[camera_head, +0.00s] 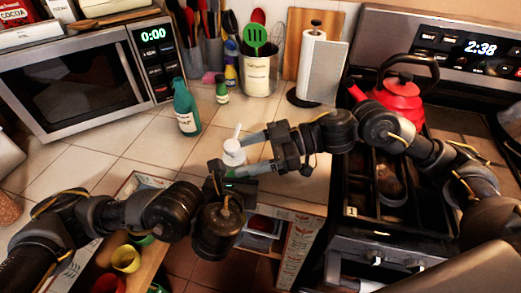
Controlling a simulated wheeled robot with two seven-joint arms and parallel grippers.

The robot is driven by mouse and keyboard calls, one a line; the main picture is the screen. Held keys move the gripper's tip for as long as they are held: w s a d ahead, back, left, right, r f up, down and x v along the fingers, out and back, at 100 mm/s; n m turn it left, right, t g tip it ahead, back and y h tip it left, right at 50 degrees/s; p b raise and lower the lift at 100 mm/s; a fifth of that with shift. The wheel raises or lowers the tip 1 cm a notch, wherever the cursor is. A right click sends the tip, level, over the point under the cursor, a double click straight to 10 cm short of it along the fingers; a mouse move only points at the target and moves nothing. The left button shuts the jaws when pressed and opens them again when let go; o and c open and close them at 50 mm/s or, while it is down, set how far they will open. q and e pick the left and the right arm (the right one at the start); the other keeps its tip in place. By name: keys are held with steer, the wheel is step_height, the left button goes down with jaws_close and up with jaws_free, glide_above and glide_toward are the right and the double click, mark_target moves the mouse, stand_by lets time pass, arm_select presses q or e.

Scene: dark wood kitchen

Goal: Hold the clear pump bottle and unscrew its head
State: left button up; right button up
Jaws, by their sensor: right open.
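The white pump head (234,151) of the clear pump bottle shows above the counter's front edge, with its thin spout pointing up. The bottle's body is mostly hidden behind my grippers. My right gripper (241,155) is open and comes in from the right, one finger behind the pump head and one in front of it. Whether either finger touches the head cannot be told. My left gripper (226,175) is just below the pump head, where the bottle's body would be. Its fingers are largely hidden, so its grip cannot be seen.
A utensil crock (258,74) and a paper towel holder (311,65) stand farther back. A red kettle (399,97) is on the stove at right. An open drawer with cups (126,258) lies below.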

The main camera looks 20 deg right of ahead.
mark_target(232, 141)
steer(key=shift+x, duration=1.45)
steer(key=c, duration=1)
steer(key=shift+o, duration=0.2)
steer(key=n+g, duration=0.2)
steer(key=g, duration=0.1)
steer(key=shift+w, duration=0.15)
steer(key=shift+n+g, duration=0.7)
steer(key=shift+g, duration=0.1)
steer(key=shift+r, duration=2.5)
